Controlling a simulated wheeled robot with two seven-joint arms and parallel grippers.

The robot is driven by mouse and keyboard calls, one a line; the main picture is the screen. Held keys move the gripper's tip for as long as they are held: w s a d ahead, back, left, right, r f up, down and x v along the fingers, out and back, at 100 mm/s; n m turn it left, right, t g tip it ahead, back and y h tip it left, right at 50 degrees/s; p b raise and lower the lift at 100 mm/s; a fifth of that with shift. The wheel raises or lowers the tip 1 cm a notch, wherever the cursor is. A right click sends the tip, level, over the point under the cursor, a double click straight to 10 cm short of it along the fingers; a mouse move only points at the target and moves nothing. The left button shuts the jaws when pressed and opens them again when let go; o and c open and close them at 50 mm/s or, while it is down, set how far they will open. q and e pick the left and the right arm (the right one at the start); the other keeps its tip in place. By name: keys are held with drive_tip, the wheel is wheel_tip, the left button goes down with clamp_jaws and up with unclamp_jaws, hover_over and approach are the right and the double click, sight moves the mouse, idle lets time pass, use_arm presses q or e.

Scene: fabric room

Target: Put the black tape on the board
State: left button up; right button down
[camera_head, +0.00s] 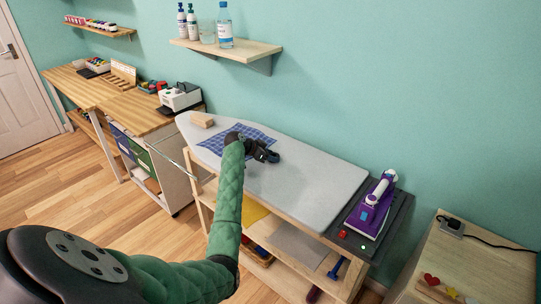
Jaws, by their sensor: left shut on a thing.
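The board is a long pale grey ironing board (310,182) on a wooden frame against the wall. My left arm in a green quilted sleeve reaches up from the bottom. My left gripper (265,154) is over the board, beside the blue checked cloth. It is shut on a dark thing, apparently the black tape, which blends with the black fingers so its outline is hard to make out. I cannot tell whether it touches the board surface. My right gripper is out of view.
A blue checked cloth (232,141) and a wooden block (202,120) lie on the board's left end. A purple iron (373,209) stands on a dark plate at its right. A wall shelf (226,50) with bottles hangs above. The board's middle right is clear.

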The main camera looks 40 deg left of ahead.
use_arm(q)
drive_tip(key=shift+f, duration=0.15)
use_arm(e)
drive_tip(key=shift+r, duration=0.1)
use_arm(q)
drive_tip(key=o, duration=1)
drive_tip(key=shift+c, duration=0.2)
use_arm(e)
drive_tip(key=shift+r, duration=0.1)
use_arm(q)
drive_tip(key=shift+r, duration=0.2)
drive_tip(key=shift+s+a+r, duration=0.15)
drive_tip(key=shift+s+a, duration=0.05)
drive_tip(key=shift+s, duration=0.1)
drive_tip(key=shift+s+a+r+b, duration=0.2)
drive_tip(key=shift+s+r+b, duration=0.1)
drive_tip(key=shift+s+b, duration=0.15)
drive_tip(key=b+v, duration=0.2)
drive_tip(key=v, duration=0.6)
drive_tip(key=shift+s+r+b, duration=0.1)
drive_tip(key=shift+r+b, duration=0.05)
drive_tip(key=shift+b, duration=0.15)
drive_tip(key=shift+v, duration=0.9)
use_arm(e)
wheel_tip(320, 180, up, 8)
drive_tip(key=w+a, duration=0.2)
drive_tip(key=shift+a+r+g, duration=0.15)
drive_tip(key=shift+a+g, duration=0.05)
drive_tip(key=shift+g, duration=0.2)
